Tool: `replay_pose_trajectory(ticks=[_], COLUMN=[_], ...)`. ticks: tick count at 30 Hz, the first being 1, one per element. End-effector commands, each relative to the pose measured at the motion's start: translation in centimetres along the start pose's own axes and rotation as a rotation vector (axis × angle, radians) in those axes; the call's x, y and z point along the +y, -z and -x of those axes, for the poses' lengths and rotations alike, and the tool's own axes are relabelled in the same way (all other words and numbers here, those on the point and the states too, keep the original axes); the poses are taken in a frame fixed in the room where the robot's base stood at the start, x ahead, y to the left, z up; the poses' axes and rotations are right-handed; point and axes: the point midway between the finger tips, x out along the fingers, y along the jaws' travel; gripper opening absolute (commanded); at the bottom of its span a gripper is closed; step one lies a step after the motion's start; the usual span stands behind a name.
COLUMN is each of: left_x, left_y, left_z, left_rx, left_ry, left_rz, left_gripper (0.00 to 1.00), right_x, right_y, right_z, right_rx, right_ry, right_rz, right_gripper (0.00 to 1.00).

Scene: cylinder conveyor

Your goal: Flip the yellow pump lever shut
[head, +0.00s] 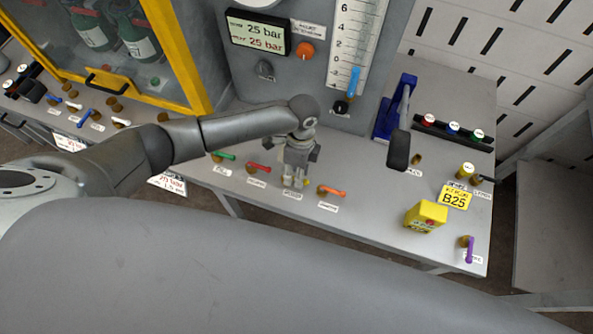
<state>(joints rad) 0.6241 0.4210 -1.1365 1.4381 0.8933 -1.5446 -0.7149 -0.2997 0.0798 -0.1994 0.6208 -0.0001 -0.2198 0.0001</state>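My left gripper (294,183) points down over the table, at the label between the red lever and the orange lever. A small bit of yellow (306,183), likely the yellow pump lever, shows just right of its fingertips. The rest of that lever is hidden behind the gripper, so I cannot tell its angle or whether the fingers touch it. The fingers look close together, but whether they are shut on anything is unclear. My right gripper is not in view.
A red lever (259,168) and a green lever (223,155) stand to the left, an orange lever (332,190) to the right. A blue hand pump (386,118) with a black handle, a yellow box (426,216) and a purple lever (470,249) are further right.

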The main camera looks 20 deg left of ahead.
Motion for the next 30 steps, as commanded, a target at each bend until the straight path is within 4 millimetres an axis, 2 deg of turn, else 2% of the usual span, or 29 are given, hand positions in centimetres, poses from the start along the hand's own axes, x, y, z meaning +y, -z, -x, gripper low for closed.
replay_pose_trajectory(ticks=[8, 11, 21, 25, 30], left_x=[0.0, -0.1, -0.1, -0.1, 0.0], left_y=[0.0, 0.0, 0.0, 0.0, 0.0], left_z=[0.6, 2.0, 9.0, 10.9, 11.9], left_rx=[0.001, 0.001, 0.001, 0.001, 0.0], left_ry=[0.001, 0.003, 0.003, 0.002, 0.0], left_rz=[0.0, -0.002, -0.001, -0.001, -0.001], left_gripper=[0.33, 0.33, 0.33, 0.33, 0.33], right_x=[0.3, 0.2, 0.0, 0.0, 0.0], right_y=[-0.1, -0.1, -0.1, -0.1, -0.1], right_z=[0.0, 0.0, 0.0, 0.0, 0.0], right_rx=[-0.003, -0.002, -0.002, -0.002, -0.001], right_ry=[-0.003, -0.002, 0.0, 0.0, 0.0], right_rz=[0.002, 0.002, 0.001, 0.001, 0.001], right_gripper=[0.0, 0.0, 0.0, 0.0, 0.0])
